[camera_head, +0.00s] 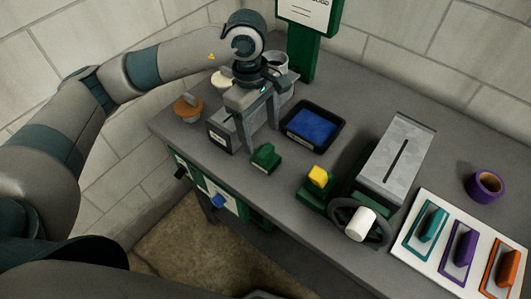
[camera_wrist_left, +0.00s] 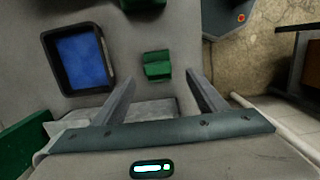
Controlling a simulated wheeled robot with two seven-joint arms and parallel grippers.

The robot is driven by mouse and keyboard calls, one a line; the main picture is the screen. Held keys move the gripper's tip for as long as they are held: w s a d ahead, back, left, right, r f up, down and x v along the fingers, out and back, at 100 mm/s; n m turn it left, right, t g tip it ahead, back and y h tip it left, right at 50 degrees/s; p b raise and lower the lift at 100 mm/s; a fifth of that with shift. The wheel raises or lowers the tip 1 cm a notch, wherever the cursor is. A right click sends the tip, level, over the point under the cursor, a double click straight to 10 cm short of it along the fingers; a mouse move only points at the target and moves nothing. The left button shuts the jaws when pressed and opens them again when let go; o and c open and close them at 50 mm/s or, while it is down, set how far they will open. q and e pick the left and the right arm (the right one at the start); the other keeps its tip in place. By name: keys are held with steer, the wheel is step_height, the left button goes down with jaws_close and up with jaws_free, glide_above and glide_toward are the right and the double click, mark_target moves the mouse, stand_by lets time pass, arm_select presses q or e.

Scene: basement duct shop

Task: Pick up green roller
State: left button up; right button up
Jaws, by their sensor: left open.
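A small green block-like piece (camera_head: 265,158), the likely green roller, lies on the grey bench near its front edge. It also shows in the left wrist view (camera_wrist_left: 157,67), just beyond the fingertips and between their lines. My left gripper (camera_head: 258,128) is open and empty, pointing down over the bench, a little behind and left of the green piece. Its two fingers (camera_wrist_left: 160,82) are spread in the left wrist view, apart from the piece. My right gripper is not in view.
A black tray with a blue inside (camera_head: 313,126) stands right of the gripper. A green stand with a yellow top (camera_head: 318,177), a grey slotted box (camera_head: 396,160), a white board (camera_head: 408,252) with coloured handled tools and a purple ring (camera_head: 485,187) stand farther right. An orange-topped item (camera_head: 188,107) is left.

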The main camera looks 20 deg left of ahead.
mark_target(265, 150)
arm_select(q)
steer(key=shift+d+f+p, duration=0.2)
steer(key=shift+f+p, duration=0.15)
steer(key=shift+f, duration=1.15)
steer(key=shift+d+f+p, duration=0.2)
steer(key=shift+f+p, duration=0.55)
steer(key=shift+p, duration=0.2)
steer(key=f, duration=0.1)
steer(key=f+p, duration=0.1)
steer(key=f, duration=0.1)
steer(key=shift+d, duration=0.2)
steer(key=shift+f, duration=0.35)
steer(key=shift+c, duration=0.6)
steer(key=c, duration=1.1)
